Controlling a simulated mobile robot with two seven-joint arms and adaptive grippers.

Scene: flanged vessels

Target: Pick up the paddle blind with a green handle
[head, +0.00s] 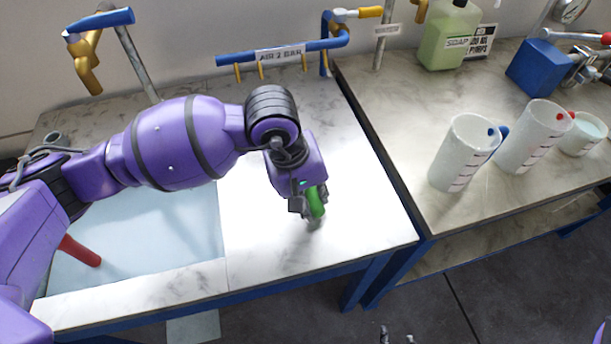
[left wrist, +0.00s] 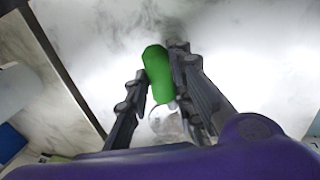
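The paddle blind's green handle (head: 316,204) stands out over the white marble worktop, near its right front part. My left gripper (head: 310,200) reaches down over it, with its dark fingers on either side of the handle. In the left wrist view the green handle (left wrist: 158,74) lies between the fingertips (left wrist: 160,62). A greyish part below the handle is partly hidden by the fingers. Two small dark tips, seemingly of my right gripper (head: 396,338), show apart at the bottom edge, empty.
A red handle (head: 80,251) leans in the pale blue basin (head: 150,245) at left. A blue air pipe (head: 270,55) runs along the back. Beakers (head: 464,155) and a soap bottle (head: 449,38) stand on the right bench. Worktop around my left gripper is clear.

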